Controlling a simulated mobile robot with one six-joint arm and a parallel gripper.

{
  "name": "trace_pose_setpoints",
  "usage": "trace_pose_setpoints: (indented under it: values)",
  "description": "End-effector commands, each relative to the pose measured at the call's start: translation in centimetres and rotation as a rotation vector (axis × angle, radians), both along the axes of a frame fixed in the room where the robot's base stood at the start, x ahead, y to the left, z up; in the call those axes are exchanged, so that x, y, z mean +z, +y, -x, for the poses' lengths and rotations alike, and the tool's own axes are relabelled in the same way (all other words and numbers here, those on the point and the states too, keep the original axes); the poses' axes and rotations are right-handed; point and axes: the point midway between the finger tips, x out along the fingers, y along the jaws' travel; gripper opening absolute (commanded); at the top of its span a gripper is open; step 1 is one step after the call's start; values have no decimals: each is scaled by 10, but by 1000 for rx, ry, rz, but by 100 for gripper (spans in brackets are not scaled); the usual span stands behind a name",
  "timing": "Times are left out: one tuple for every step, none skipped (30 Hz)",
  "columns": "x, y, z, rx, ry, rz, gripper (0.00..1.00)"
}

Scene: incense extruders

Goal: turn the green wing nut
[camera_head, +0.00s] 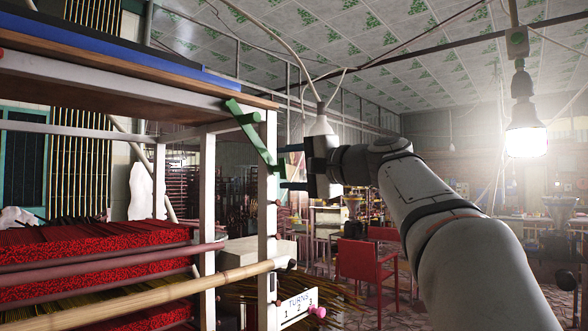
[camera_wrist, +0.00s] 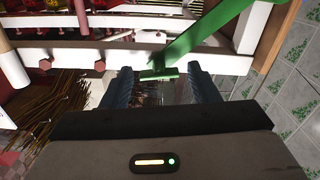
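The green wing nut (camera_head: 250,128) is on the upper part of a white post, with a long arm slanting down to the right and a short bar near its top. My gripper (camera_head: 281,167) points left at the post, beside the lower end of the long arm. In the wrist view, the green wing nut (camera_wrist: 215,28) runs from the upper right down to a short green crosspiece. That crosspiece shows between the fingertips of my gripper (camera_wrist: 160,72), with a gap on each side. The fingers are apart. I cannot tell whether the crosspiece lies at fingertip depth.
The white post (camera_head: 207,230) belongs to a rack holding red incense bundles (camera_head: 90,268). A bamboo pole (camera_head: 150,292) sticks out below my gripper. A sign (camera_head: 298,302) reads "TURNS 1 2 3". A red chair (camera_head: 367,268) stands behind, and a lit bulb (camera_head: 526,140) hangs at right.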

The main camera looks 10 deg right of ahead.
Motion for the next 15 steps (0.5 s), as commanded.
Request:
trace_pose_setpoints:
  values:
    - [0, 0, 0, 0, 1, 1, 59]
    - [-1, 0, 0, 1, 1, 1, 61]
    - [-1, 0, 0, 1, 1, 1, 62]
    - [-1, 0, 0, 1, 2, 1, 62]
    - [-1, 0, 0, 1, 2, 1, 62]
    - [-1, 0, 0, 1, 2, 0, 62]
    - [-1, 0, 0, 1, 2, 0, 62]
    - [-1, 0, 0, 1, 2, 0, 62]
    - [-1, 0, 0, 1, 2, 0, 62]
    - [-1, -1, 1, 1, 2, 0, 62]
    - [-1, -2, 3, 1, 2, 1, 62]
    - [-1, -5, 5, -1, 1, 1, 62]
    - [-1, -7, 8, -2, 1, 1, 62]
    - [-2, -10, 11, -3, 2, 1, 62]
    - [-2, -14, 17, -3, 2, 1, 62]
